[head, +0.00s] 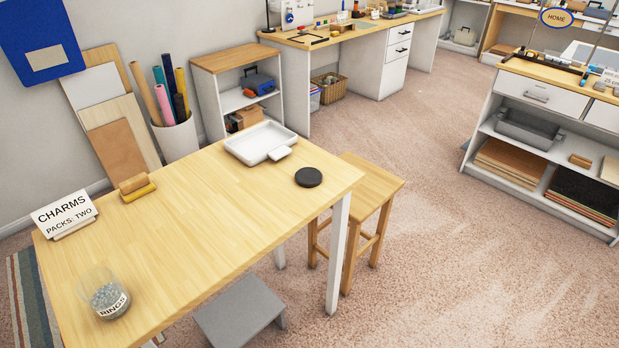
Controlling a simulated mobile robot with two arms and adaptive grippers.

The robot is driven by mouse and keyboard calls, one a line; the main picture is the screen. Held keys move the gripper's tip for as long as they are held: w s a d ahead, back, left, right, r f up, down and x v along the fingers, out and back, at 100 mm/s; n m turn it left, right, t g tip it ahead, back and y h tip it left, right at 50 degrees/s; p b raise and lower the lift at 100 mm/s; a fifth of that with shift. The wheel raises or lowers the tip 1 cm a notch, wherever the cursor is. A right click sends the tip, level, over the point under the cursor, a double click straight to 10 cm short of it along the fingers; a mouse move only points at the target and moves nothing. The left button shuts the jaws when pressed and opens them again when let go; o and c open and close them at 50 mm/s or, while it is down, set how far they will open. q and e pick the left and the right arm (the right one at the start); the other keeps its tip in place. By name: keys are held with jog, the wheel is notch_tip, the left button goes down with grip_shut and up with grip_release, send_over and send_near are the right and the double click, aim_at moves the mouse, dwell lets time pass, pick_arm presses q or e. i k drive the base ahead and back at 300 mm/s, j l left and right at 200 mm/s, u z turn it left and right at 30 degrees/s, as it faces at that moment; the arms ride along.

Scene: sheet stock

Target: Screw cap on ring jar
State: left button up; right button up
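The ring jar (105,294) is a clear jar labelled RINGS, holding small grey pieces. It stands upright and without a lid at the near left corner of the wooden table (215,215). A round black disc that looks like the cap (308,177) lies flat near the table's right end, far from the jar. Neither of my grippers is in the head view.
A white tray (248,152) sits at the table's back edge, left of the cap. A stool (372,184) is beside the right end. The table's middle is clear.

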aim_at(99, 288)
jog(key=i+l+u, duration=0.1)
jog(key=l, duration=0.25)
jog(key=i+l+u, duration=0.1)
jog(key=l, duration=0.25)
jog(key=i+l, duration=0.15)
jog(key=l, duration=0.25)
jog(key=i+l+u, duration=0.15)
jog(key=l, duration=0.2)
